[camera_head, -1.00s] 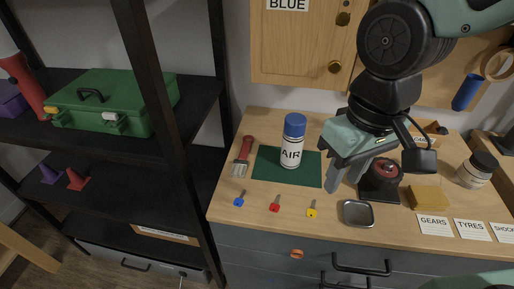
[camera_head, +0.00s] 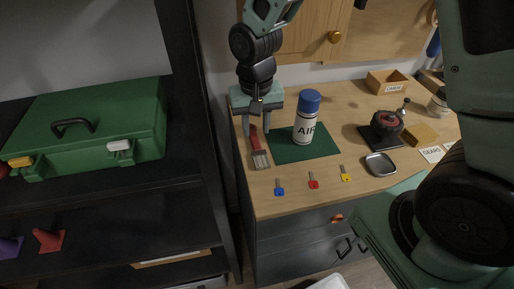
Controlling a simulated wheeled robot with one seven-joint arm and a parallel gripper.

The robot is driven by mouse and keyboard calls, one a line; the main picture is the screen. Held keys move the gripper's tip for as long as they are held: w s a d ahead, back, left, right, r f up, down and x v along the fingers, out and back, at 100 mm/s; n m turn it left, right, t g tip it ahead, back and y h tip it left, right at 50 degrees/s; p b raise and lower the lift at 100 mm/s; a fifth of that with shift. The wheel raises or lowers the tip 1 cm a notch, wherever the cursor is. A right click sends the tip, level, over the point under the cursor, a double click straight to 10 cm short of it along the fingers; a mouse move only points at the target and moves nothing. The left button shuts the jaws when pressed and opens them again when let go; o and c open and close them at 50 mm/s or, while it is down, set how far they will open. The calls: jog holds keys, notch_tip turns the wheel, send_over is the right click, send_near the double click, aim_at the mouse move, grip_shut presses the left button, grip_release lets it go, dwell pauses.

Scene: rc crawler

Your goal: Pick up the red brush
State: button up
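The red brush (camera_head: 257,150) lies on the wooden worktop near its left edge, red handle to the back and pale bristles to the front. My gripper (camera_head: 262,131) points down over the handle end of the brush. Its two fingers are apart, one to each side of the handle as seen from here. Nothing is visibly held. I cannot tell how far the fingertips are above the worktop.
A white AIR can (camera_head: 306,122) with a blue cap stands on a green mat (camera_head: 286,149) just right of the brush. Several small keys (camera_head: 313,181) lie along the front. A metal tray (camera_head: 380,164) is farther right. A black shelf post (camera_head: 206,150) stands left of the worktop.

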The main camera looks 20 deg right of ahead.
aim_at(256, 144)
jog(key=shift+w+d+f+p, duration=0.1)
jog(key=shift+w+f+p, duration=0.1)
jog(key=shift+f, duration=1.25)
jog(key=shift+w+d+f+p, duration=0.1)
jog(key=shift+f+p, duration=0.1)
jog(key=shift+f, duration=1.25)
grip_shut()
